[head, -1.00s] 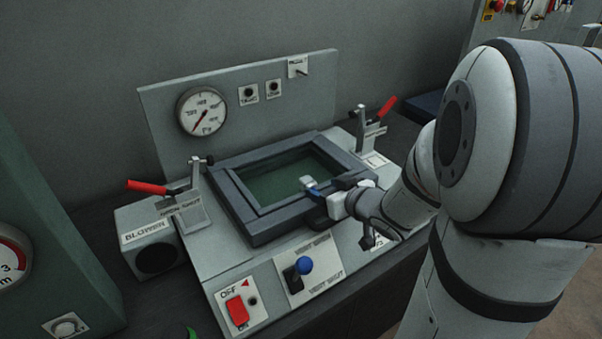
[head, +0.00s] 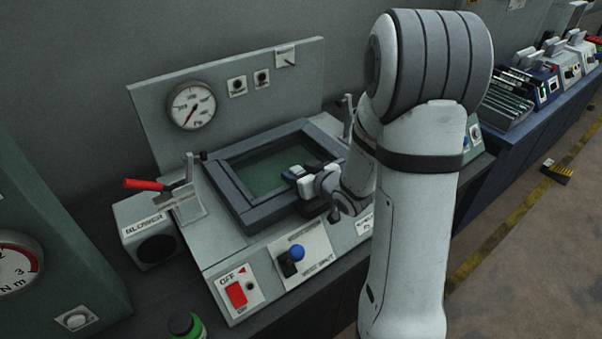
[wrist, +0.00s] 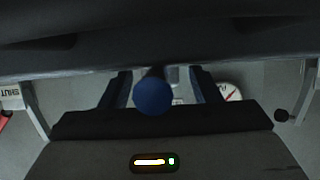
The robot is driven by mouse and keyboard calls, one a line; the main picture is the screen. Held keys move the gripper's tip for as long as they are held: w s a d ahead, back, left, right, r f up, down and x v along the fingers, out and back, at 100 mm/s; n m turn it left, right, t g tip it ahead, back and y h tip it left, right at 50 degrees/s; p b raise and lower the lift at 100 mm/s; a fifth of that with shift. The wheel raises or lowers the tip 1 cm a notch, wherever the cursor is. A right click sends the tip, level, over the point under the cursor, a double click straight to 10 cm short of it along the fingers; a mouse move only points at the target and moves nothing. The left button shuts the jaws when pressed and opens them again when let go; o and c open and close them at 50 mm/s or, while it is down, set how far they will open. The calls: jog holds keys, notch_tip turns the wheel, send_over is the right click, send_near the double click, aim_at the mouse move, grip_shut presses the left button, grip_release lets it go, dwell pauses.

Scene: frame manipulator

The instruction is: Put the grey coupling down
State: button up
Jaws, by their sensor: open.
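My gripper (head: 299,173) is open over the front right part of the framed window (head: 248,220) on the grey bench unit. It shows in the wrist view as two dark blue fingers (wrist: 160,74) standing apart. I cannot pick out the grey coupling for certain. A small pale grey patch (wrist: 173,75) shows between the fingers, but I cannot tell whether it is the coupling. A round blue knob (wrist: 153,96) covers part of that gap in the wrist view.
A red-handled clamp (head: 180,187) stands left of the frame; another clamp (head: 347,117) is partly behind my arm. A blue-knobbed lever (head: 297,253) and red switch (head: 236,294) are in front.

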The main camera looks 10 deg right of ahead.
jog(key=shift+w+a+f, duration=0.1)
jog(key=shift+w, duration=0.1)
jog(key=shift+c, duration=0.4)
grip_shut()
